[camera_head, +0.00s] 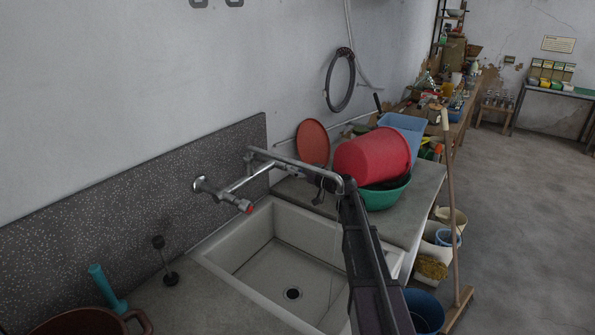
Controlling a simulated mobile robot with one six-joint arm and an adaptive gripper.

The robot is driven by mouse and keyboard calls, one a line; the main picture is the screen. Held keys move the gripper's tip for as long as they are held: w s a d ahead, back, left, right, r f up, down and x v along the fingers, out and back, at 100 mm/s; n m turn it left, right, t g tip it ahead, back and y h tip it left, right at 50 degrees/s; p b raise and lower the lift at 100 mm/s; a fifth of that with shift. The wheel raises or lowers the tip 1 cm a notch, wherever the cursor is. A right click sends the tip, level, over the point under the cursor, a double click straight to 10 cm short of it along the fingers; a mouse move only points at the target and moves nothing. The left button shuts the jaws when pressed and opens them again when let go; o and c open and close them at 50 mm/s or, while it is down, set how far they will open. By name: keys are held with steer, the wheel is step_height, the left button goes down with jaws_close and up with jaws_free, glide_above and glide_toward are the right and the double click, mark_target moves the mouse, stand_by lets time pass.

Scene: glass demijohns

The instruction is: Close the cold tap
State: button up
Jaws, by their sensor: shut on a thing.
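A chrome wall-mounted tap (247,180) stands out from the wall over the white sink (232,258). Its red-marked handle (245,206) is at the left end and is free. The cold tap handle (298,172) is at the other end, small and partly hidden behind the spout and my gripper. My dark arm reaches up from the bottom right over the sink. My gripper (318,188) is at the cold handle, shut on it; the fingers are small and hard to make out. A thin pale line in the basin may be running water.
A red tub (373,155) lies in a green basin (388,194) on the counter right of the sink. A black plunger (167,263) and a brown pot (85,322) stand at the left. A wooden pole (448,200) and buckets stand right of the counter. The floor farther right is clear.

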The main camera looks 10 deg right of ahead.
steer(key=shift+m, duration=0.9)
steer(key=o, duration=1.2)
steer(key=shift+c, duration=0.2)
steer(key=v, duration=1.2)
